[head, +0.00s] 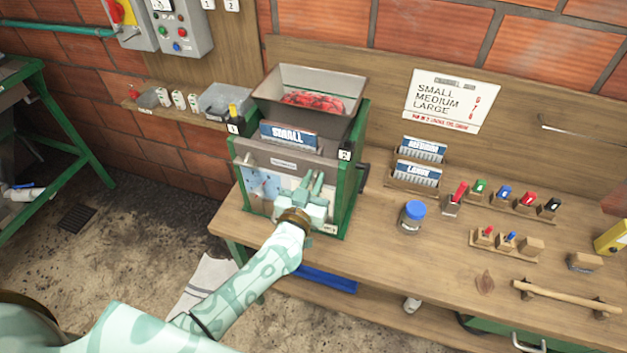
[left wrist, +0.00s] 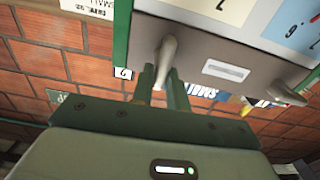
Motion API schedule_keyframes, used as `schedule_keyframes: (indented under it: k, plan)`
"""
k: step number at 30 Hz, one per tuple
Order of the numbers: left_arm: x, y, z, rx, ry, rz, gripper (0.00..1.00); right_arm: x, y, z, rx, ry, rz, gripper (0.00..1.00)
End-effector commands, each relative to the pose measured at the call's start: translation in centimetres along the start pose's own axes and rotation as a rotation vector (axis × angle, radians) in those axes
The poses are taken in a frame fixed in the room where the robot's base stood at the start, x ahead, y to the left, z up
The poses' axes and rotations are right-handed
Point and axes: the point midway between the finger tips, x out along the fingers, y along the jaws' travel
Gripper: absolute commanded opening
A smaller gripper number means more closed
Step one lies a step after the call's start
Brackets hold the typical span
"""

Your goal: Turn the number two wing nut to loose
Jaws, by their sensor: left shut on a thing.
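The pulper (head: 352,180) is a green-framed machine with a hopper, standing on the wooden bench. My left gripper (head: 317,180) is at the right part of its front, below the number 2 tag (head: 344,154). In the left wrist view, a grey wing nut (left wrist: 167,55) hangs near the number 2 tag (left wrist: 122,73), with its end between the fingers of my left gripper (left wrist: 165,90). The gripper is shut on it. A second grey wing nut (left wrist: 286,95) is farther right, apart from the fingers. In the head view the gripped nut is hidden by the gripper. My right gripper is out of view.
A SMALL plate (head: 288,136) stands at the front of the hopper (head: 310,95), which holds red fruit. The MEDIUM and LARGE plates sit in a rack (head: 412,187) to the right. A blue-lidded jar (head: 412,218) stands on the bench (head: 380,255) near the machine.

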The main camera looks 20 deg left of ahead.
Motion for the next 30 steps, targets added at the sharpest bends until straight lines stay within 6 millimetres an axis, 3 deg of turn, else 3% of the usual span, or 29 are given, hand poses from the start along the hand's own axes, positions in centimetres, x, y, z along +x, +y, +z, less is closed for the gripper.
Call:
schedule_keyframes:
  k: [17, 30]
  plan:
    - [-0.2, -0.2, 0.4, -0.137, -0.010, 0.002, 0.00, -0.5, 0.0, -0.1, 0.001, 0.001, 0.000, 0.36]
    - [-0.3, -0.7, 0.9, -0.530, -0.016, 0.000, 0.00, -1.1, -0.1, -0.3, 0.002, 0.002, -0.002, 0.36]
